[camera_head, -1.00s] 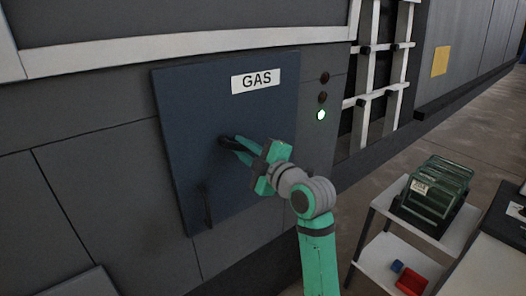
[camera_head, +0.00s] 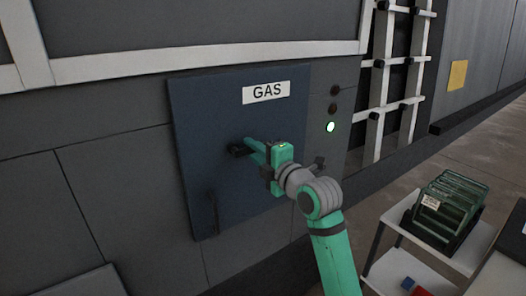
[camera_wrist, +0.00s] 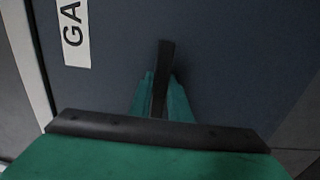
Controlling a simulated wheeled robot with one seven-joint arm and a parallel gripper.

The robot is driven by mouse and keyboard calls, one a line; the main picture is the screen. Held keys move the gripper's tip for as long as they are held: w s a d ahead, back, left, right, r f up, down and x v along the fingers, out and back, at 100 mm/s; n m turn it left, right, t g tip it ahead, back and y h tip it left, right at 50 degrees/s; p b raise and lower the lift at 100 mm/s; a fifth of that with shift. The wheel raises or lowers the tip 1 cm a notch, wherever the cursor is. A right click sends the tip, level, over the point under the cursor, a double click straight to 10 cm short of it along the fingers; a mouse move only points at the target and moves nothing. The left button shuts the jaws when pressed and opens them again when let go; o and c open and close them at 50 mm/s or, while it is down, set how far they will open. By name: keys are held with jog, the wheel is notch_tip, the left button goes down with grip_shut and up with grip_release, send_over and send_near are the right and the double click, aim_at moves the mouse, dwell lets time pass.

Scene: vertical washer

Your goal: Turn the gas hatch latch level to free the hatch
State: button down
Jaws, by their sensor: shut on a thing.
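The gas hatch (camera_head: 225,110) is a dark blue panel with a white GAS label (camera_head: 266,92). It looks closed against the grey wall. A short black latch (camera_head: 237,151) sits near its middle and looks roughly level. My gripper (camera_head: 250,147), with green fingers, is shut on the latch. In the wrist view the black latch (camera_wrist: 165,62) stands between the two green fingers and runs roughly along the direction of the label's text. The fingers hide part of the latch.
A thin black handle (camera_head: 214,213) is at the hatch's lower left. A green indicator light (camera_head: 331,127) glows right of the hatch, below two dark ones.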

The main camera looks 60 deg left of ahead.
jog(key=shift+s, duration=0.1)
dwell(0.3)
jog(key=c, duration=1.6)
grip_release()
jog(key=shift+a, duration=0.1)
jog(key=shift+c, duration=0.2)
jog(key=shift+d, duration=0.2)
jog(key=d, duration=1)
jog(key=shift+d, duration=0.3)
